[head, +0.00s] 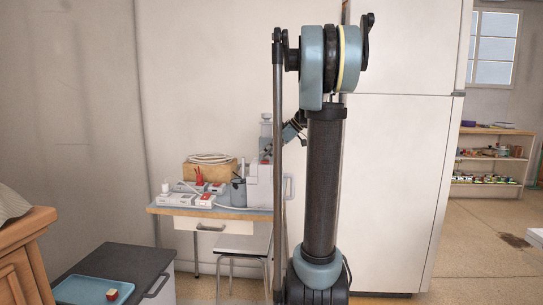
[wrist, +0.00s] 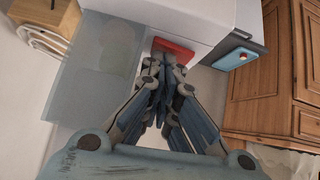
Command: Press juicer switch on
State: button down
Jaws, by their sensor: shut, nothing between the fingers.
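The juicer (head: 252,185) is a pale upright appliance on the small table, partly behind my arm in the head view. Its white body (wrist: 195,18) fills the top middle of the wrist view. The red switch (wrist: 174,51) sticks out from the lower edge of that body. In the head view my gripper (head: 291,130) is small, beside the juicer's top, and partly hidden by my arm.
The table (head: 222,214) also holds a coiled cable (head: 209,158), a cardboard box and white-and-red boxes. A stool (head: 245,246) stands in front. A white refrigerator (head: 396,180) is at right. A dark-topped cabinet with a blue tray (head: 80,290) is at lower left, beside a wooden cabinet (head: 25,250).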

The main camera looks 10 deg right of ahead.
aim_at(268, 162)
jog(key=shift+s+a, duration=0.15)
jog(key=shift+s, duration=0.45)
jog(key=shift+r, duration=0.15)
jog(key=shift+r, duration=0.25)
jog(key=r, duration=0.3)
jog(key=shift+s+r, duration=0.3)
jog(key=shift+r, duration=0.05)
jog(key=v, duration=0.9)
jog(key=shift+s+d, duration=0.2)
jog(key=shift+d, duration=0.1)
